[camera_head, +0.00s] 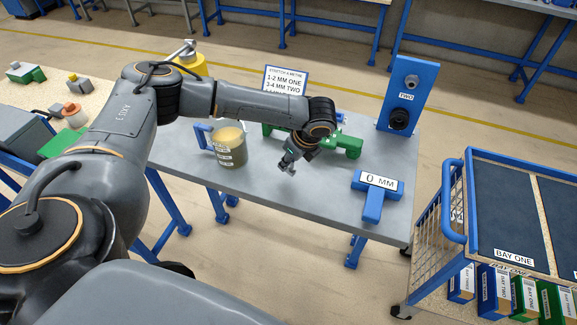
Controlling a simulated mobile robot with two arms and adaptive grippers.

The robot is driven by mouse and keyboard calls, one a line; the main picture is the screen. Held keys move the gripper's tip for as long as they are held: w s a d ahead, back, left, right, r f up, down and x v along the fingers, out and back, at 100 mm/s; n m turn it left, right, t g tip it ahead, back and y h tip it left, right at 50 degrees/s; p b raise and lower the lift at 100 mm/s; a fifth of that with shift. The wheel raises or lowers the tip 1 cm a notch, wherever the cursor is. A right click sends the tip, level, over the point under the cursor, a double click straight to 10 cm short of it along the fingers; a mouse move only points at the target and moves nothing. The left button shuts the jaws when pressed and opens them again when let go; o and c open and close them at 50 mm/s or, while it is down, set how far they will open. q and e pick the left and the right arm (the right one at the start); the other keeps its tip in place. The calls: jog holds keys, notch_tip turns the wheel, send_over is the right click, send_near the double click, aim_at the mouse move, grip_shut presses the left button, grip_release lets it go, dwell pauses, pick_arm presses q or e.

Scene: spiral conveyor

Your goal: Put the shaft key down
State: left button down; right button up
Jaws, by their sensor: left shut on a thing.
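My left gripper (289,165) hangs low over the grey table (315,205), pointing down, between the cup-like container and the green fixture. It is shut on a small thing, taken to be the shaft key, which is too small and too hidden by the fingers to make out. I cannot tell whether it touches the tabletop. My right gripper is not in view.
A labelled olive container (231,150) stands left of the gripper. A green fixture (342,147) is behind it, partly hidden by my arm. A blue "0 MM" gauge (374,203) lies right. A blue panel (408,95) stands behind. The front middle tabletop is clear.

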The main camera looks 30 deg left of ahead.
aim_at(291, 165)
pick_arm(q)
notch_tip(291, 165, down, 2)
jog(key=shift+f+p, duration=0.15)
jog(key=shift+p, duration=0.35)
jog(key=shift+f, duration=0.4)
jog(key=shift+f, duration=0.1)
jog(key=c, duration=1.2)
grip_release()
jog(key=b+v, duration=0.2)
jog(key=v, duration=1)
